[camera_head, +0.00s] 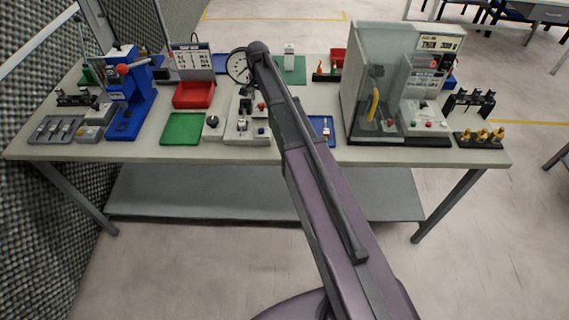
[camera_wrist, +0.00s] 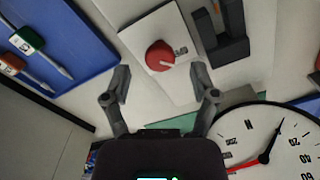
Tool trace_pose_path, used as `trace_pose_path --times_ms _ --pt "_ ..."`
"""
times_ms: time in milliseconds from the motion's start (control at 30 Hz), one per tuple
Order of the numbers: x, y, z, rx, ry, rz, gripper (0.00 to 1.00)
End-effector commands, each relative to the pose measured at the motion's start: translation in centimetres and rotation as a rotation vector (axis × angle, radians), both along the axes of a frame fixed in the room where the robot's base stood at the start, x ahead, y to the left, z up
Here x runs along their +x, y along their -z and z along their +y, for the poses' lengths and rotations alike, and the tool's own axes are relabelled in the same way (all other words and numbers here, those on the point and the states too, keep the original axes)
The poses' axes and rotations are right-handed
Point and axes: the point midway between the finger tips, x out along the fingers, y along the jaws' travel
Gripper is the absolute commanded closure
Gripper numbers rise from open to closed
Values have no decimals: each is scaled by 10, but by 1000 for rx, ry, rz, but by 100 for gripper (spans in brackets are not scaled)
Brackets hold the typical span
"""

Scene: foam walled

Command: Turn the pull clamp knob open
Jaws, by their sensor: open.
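A round red knob (camera_wrist: 160,56) with a pale pointer mark sits on a white plate (camera_wrist: 148,22) in the wrist view, beside small dark lettering too blurred to read. In the head view a red knob (camera_head: 262,107) shows on a pale panel (camera_head: 240,133), just left of my arm. My gripper (camera_wrist: 160,90) is open and empty. Its two fingers are spread, with the red knob lying between and beyond their tips in the picture; no contact shows. I cannot tell the knob's setting. In the head view my arm hides part of the bench near the panel.
A round dial gauge (camera_wrist: 275,150) is close at the lower right of the wrist view. A dark bracket (camera_wrist: 222,35) stands right of the knob. A blue tray (camera_wrist: 65,30) with screwdrivers lies left. A clear-walled cabinet (camera_head: 385,85) stands right on the bench.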

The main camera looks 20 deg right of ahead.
Motion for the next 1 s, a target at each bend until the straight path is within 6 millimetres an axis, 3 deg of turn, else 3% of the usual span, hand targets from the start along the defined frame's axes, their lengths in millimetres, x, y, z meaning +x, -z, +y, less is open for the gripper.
trace_pose_path --times_ms 1000 --pt "0 -90 0 0 -2 0 24"
